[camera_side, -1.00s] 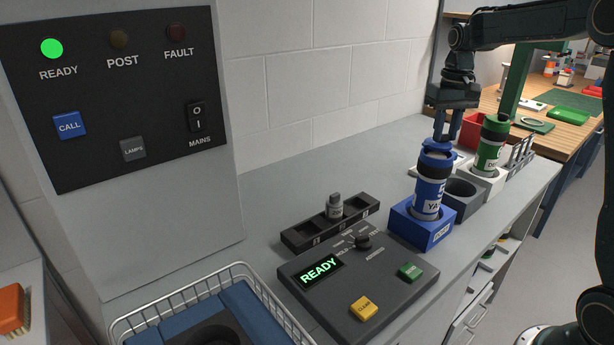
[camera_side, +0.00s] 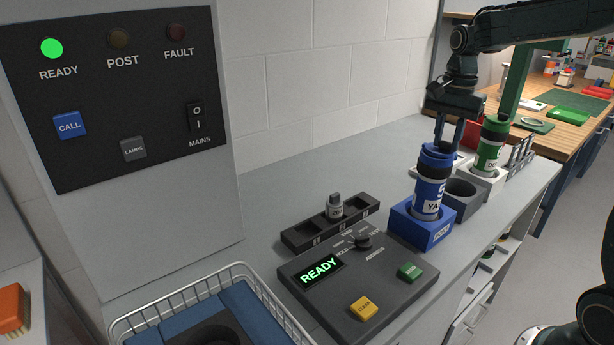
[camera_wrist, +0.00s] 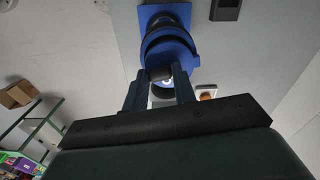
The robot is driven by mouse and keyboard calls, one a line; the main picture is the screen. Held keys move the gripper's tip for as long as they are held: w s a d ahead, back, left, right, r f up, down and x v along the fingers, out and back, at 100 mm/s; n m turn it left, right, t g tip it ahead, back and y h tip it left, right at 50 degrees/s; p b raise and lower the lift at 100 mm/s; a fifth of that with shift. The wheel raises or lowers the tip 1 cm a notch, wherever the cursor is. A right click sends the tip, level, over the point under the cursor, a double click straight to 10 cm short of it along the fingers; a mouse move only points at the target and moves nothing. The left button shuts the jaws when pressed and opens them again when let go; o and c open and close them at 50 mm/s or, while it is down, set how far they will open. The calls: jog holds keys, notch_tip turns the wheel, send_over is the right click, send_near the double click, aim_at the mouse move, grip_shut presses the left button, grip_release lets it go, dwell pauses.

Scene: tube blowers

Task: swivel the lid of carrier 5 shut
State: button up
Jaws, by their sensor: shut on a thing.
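The blue carrier 5 (camera_side: 428,190) stands upright in a blue holder (camera_side: 407,222) on the bench. Its blue lid (camera_side: 436,152) lies over the carrier's top. In the wrist view the lid (camera_wrist: 168,48) appears as a blue disc that seems to lie mostly over the carrier. My gripper (camera_side: 444,142) points down at the lid from above. Its fingers (camera_wrist: 160,80) are shut on a small dark part at the lid's edge, which seems to be the lid's tab. The fingers hide part of the lid.
A green carrier (camera_side: 490,150) stands in a white holder behind, with an empty grey holder (camera_side: 463,192) between. A control box (camera_side: 345,305) reading READY, a black rack (camera_side: 300,236) and a wire basket (camera_side: 118,325) stand nearer.

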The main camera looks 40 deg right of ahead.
aim_at(442, 151)
jog(key=shift+a+m, duration=0.45)
jog(key=shift+m, duration=0.65)
jog(key=o, duration=1)
notch_tip(442, 151, up, 14)
jog(key=shift+f, duration=0.1)
